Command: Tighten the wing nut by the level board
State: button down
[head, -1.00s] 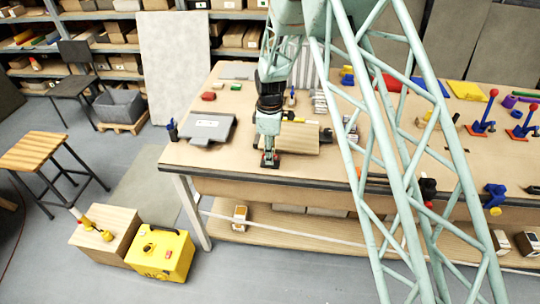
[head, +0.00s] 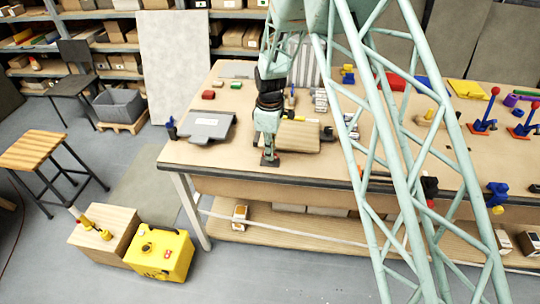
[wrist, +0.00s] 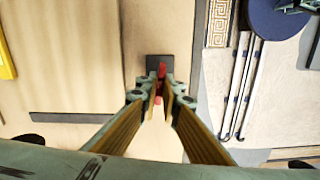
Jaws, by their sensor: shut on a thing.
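A small red wing nut (wrist: 162,70) stands on a dark base plate (wrist: 149,67) in the wrist view. My gripper (wrist: 162,82) is shut on it, with a fingertip on each side; the fingertips hide part of the nut. In the head view my gripper (head: 269,158) points down at the dark plate near the front edge of the bench. A wooden board (head: 300,137), which seems to be the level board, lies just behind and right of my gripper. I cannot tell how far down the nut sits.
A grey flat case (head: 208,126) lies left of my arm on the workbench (head: 225,165). In the wrist view a patterned mosaic strip (wrist: 219,22), a blue disc (wrist: 278,18) and metal rods (wrist: 240,90) are to the right. Red-knobbed levers (head: 486,115) stand far right.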

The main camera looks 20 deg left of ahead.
jog(key=m+b, duration=0.3)
jog(key=m, duration=0.1)
jog(key=shift+f, duration=0.1)
jog(key=m+b, duration=0.2)
jog(key=m, duration=0.2)
jog(key=shift+m+b, duration=0.35)
jog(key=shift+m, duration=0.05)
jog(key=m+b, duration=0.1)
jog(key=m, duration=0.3)
jog(key=shift+m+b, duration=0.3)
jog(key=shift+b, duration=0.05)
jog(key=m+b, duration=0.1)
jog(key=m, duration=0.3)
jog(key=shift+m, duration=0.4)
jog(key=c, duration=2.9)
grip_release()
jog(key=shift+o, duration=0.2)
jog(key=shift+r, duration=0.2)
notch_tip(320, 180, up, 12)
